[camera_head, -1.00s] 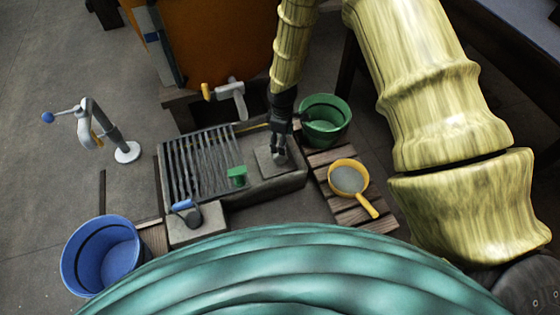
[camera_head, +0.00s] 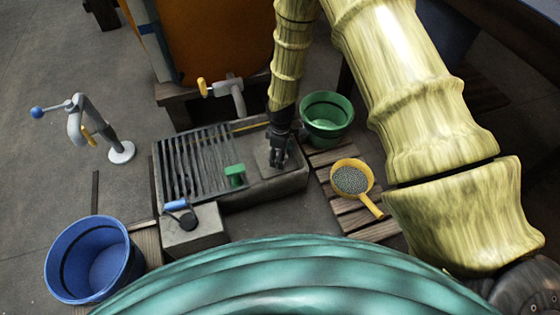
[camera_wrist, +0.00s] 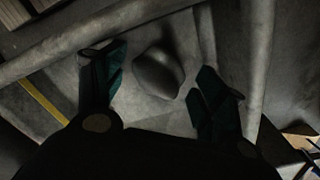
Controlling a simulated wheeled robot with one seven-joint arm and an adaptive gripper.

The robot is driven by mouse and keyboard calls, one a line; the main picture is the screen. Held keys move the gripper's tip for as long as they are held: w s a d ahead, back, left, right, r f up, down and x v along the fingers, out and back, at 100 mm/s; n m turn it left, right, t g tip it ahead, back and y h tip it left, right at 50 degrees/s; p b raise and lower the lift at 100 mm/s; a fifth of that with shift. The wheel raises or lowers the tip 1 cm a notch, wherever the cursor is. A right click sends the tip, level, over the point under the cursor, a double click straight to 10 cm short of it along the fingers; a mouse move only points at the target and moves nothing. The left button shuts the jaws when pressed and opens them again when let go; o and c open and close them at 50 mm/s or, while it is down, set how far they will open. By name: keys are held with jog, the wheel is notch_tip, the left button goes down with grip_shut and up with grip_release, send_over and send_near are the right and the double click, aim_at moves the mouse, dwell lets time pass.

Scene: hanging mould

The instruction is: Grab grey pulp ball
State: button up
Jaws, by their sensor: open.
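The grey pulp ball (camera_wrist: 158,72) is a rounded, slightly pointed grey lump in the wrist view. It lies on a pale slab inside the grey trough (camera_head: 250,194). My gripper (camera_wrist: 157,88) is open, with its two dark green-tipped fingers on either side of the ball and a gap showing at each side. In the head view my gripper (camera_head: 277,160) hangs over the right end of the trough and hides the ball there.
A green bucket (camera_head: 327,118) stands close behind and right of my gripper. A yellow sieve (camera_head: 373,206) lies on wooden slats to the right. A slotted rack (camera_head: 195,165) with a green block (camera_head: 235,175) fills the trough's left part. A blue bucket (camera_head: 62,258) stands front left.

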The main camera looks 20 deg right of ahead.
jog(key=shift+f, duration=0.45)
jog(key=c, duration=1.2)
jog(key=shift+o, duration=0.2)
